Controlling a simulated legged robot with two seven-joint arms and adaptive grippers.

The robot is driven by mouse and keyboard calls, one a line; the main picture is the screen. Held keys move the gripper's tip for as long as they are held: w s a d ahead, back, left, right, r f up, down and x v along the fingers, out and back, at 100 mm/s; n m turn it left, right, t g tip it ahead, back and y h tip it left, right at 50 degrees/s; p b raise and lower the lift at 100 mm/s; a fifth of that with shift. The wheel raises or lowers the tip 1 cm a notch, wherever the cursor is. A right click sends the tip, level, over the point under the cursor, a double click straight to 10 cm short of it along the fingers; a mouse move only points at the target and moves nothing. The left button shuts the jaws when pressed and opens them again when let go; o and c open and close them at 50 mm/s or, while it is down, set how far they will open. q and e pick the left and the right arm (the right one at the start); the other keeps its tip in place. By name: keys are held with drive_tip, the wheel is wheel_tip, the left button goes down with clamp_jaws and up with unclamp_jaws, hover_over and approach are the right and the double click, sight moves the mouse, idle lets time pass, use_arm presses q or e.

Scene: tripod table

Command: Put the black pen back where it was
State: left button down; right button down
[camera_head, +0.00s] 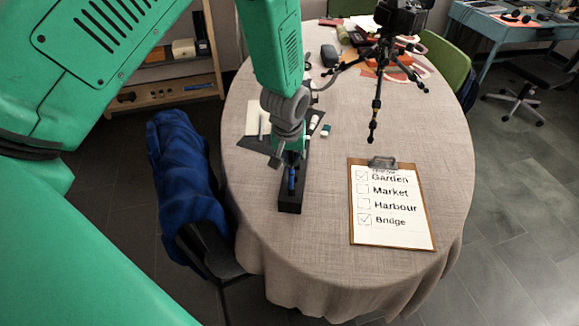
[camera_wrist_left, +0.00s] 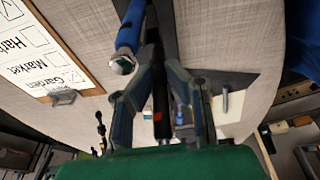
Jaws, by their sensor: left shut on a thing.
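My left gripper (camera_head: 287,152) is over the far part of a narrow black tray (camera_head: 289,208) near the table's left side. In the left wrist view the gripper (camera_wrist_left: 162,70) is shut on the black pen (camera_wrist_left: 158,92), a dark shaft with a small red mark between the fingers. The pen's far end reaches toward the tray; I cannot tell whether it touches it. A blue pen (camera_wrist_left: 131,32) lies in the tray beside the fingers, and it also shows in the head view (camera_head: 291,181). My right gripper is not in view.
A clipboard (camera_head: 427,210) with a checklist lies right of the tray; Garden and Bridge are ticked. A tripod (camera_head: 376,100) with a camera stands behind it. White paper (camera_head: 253,120) and small items lie near the gripper. A chair with a blue jacket (camera_head: 184,170) is at the left.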

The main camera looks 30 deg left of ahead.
use_arm(q)
drive_tip(key=shift+s+d+f, duration=0.1)
drive_tip(key=shift+d+f, duration=0.2)
drive_tip(key=shift+f, duration=0.3)
drive_tip(key=shift+s+d+f, duration=0.1)
drive_tip(key=shift+d+f, duration=0.15)
drive_tip(key=shift+f, duration=0.35)
drive_tip(key=shift+w+d+f, duration=0.2)
drive_tip(key=shift+d+f, duration=0.1)
drive_tip(key=c, duration=1.6)
unclamp_jaws()
drive_tip(key=shift+a, duration=0.2)
drive_tip(key=shift+a+f, duration=0.1)
drive_tip(key=shift+a, duration=0.35)
drive_tip(key=v, duration=1.2)
drive_tip(key=shift+d, duration=0.2)
